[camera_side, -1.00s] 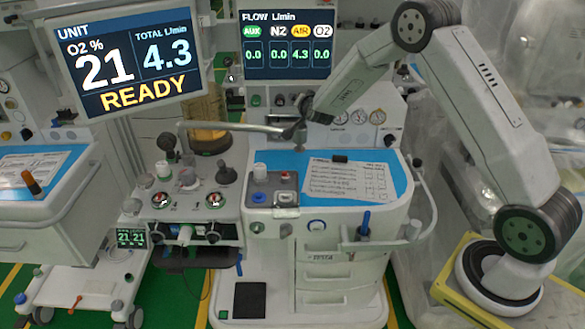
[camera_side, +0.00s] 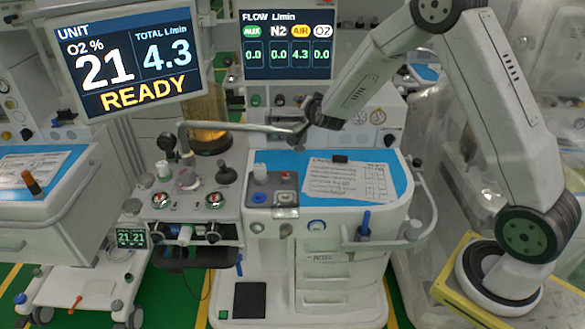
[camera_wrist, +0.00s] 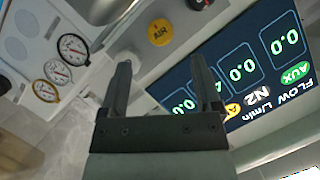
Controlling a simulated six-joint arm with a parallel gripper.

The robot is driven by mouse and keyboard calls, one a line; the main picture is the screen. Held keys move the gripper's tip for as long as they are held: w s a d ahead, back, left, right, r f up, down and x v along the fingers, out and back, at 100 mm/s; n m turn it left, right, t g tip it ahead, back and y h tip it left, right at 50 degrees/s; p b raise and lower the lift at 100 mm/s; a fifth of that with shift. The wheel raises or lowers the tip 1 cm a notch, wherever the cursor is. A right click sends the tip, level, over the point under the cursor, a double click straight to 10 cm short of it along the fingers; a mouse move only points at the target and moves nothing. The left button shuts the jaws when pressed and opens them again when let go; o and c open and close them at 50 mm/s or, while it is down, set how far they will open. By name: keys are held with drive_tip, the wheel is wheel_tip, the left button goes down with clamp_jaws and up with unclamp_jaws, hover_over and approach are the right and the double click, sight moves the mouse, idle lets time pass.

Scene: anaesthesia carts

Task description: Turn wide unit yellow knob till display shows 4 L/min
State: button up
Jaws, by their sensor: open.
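The yellow AIR knob (camera_wrist: 160,32) shows in the wrist view on the white panel, just beyond and between my fingertips. My gripper (camera_wrist: 161,62) is open, its two dark fingers apart and nothing between them. In the side view the fingers and the yellow knob cannot be made out near my wrist. The flow display (camera_side: 287,46) reads 4.3 under AIR and 0.0 under AUX, N2 and O2. The unit display (camera_side: 125,57) reads TOTAL 4.3 L/min, O2 21 % and READY.
In the side view, a grey swing arm (camera_side: 235,127) crosses in front of the cart. The blue worktop (camera_side: 398,170) holds a paper sheet (camera_side: 345,182).

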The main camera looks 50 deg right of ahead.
drive_tip(key=w+m+g+h, duration=0.1)
drive_tip(key=m+h, duration=0.1)
drive_tip(key=m, duration=0.6)
drive_tip(key=w+a+m+g+h, duration=0.1)
drive_tip(key=m+g+h, duration=0.1)
drive_tip(key=m, duration=0.5)
drive_tip(key=w+a+m+g+h, duration=0.1)
drive_tip(key=m+g+h, duration=0.1)
drive_tip(key=m, duration=0.6)
drive_tip(key=shift+w+a+f+m, duration=0.25)
drive_tip(key=shift+w+f+m, duration=0.05)
drive_tip(key=shift+d, duration=0.1)
drive_tip(key=shift+x, duration=3.85)
